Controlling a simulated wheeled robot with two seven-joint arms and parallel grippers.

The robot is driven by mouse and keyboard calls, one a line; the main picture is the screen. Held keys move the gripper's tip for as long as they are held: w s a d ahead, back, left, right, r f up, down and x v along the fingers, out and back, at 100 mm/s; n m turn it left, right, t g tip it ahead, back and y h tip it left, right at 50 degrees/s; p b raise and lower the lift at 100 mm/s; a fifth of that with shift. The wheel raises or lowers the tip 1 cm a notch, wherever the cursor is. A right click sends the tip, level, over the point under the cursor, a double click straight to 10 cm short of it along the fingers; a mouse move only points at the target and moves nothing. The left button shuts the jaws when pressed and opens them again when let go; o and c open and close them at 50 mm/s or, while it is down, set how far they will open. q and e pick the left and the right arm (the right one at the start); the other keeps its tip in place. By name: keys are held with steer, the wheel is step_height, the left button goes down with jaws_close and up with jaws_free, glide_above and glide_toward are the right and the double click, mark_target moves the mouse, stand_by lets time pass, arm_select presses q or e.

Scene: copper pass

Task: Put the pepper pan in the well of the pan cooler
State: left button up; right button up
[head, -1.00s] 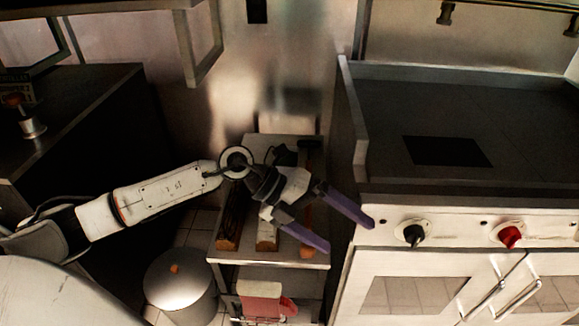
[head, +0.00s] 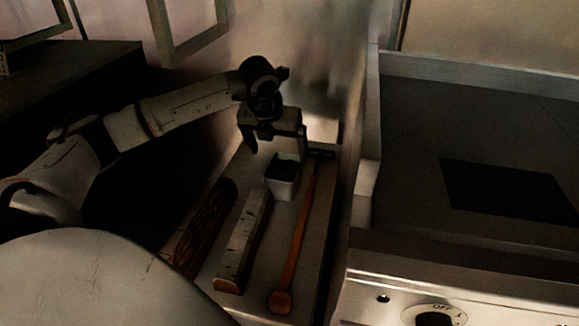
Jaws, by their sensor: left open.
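A small pale pan (head: 284,180) with dark contents, likely the pepper pan, stands upright near the back of a narrow side table. My left gripper (head: 275,149) points down just above and behind it. Its two fingers are apart, with nothing seen between them, and I cannot tell whether they touch the pan. I cannot pick out the pan cooler or its well for certain. My right gripper is out of view.
The narrow table (head: 228,188) also bears a long pale block (head: 243,240), a dark brown piece (head: 205,225) and a long wooden-handled tool (head: 297,240). A range (head: 400,150) with a raised side wall and a black rectangle (head: 505,188) on top stands right. A dark counter (head: 75,75) is left.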

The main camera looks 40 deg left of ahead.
mark_target(285, 170)
arm_select(q)
steer(key=shift+x, duration=1.25)
steer(key=shift+w+x, duration=0.2)
steer(key=shift+x, duration=2)
steer(key=shift+d+f+b, duration=0.15)
steer(key=shift+f+b, duration=0.05)
steer(key=shift+b, duration=0.3)
steer(key=shift+r, duration=0.1)
steer(key=c, duration=1.8)
step_height(285, 170, up, 10)
steer(key=p, duration=0.1)
steer(key=shift+r+p, duration=0.2)
steer(key=shift+p, duration=0.1)
